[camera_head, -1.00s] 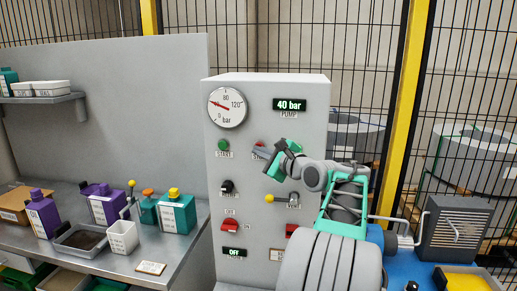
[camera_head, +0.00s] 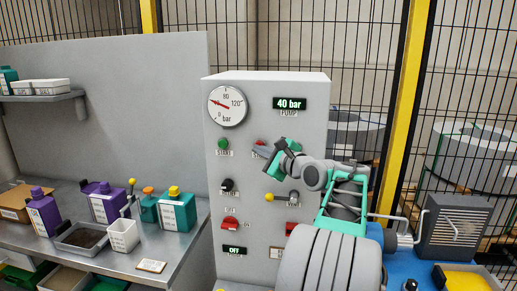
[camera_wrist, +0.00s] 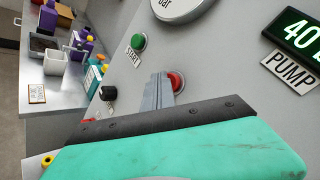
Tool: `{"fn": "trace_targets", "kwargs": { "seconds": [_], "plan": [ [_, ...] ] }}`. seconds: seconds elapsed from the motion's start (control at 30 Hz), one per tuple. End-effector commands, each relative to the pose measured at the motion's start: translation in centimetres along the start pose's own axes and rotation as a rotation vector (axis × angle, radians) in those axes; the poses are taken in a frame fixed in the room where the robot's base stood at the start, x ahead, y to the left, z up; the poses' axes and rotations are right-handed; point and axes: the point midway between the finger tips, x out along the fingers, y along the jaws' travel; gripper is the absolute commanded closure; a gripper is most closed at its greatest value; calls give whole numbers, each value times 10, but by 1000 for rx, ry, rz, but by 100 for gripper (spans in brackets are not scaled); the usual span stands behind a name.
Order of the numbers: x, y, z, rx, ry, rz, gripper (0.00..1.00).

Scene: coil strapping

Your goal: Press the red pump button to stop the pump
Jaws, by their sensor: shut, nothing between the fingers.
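The red pump button (camera_wrist: 178,83) shows at the right of my fingertips in the wrist view, partly hidden behind them. In the head view only a sliver of the red button (camera_head: 260,142) shows above my fingers. My gripper (camera_head: 258,153) is shut and empty, its tips at or very near the button; whether they touch it I cannot tell. My gripper also shows in the wrist view (camera_wrist: 157,78). The pump display (camera_head: 290,104) reads 40 bar, and the gauge (camera_head: 228,106) needle stands near 40.
The green start button (camera_head: 223,144) is left of my gripper on the grey panel. Below are a black knob (camera_head: 227,185), a yellow-tipped lever (camera_head: 270,197) and red switches (camera_head: 230,224). A bench (camera_head: 160,270) with bottles stands at the left.

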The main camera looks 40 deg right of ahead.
Motion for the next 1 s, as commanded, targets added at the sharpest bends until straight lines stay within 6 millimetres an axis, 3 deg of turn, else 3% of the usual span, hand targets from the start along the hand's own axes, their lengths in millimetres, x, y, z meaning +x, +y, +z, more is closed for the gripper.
{"fn": "trace_targets", "kwargs": {
  "seconds": [0.53, 1.0],
  "plan": [
    [-10, 8, 7, 0, 0, 0, 100],
    [-41, 31, 29, 0, 0, 0, 100]
  ]
}}
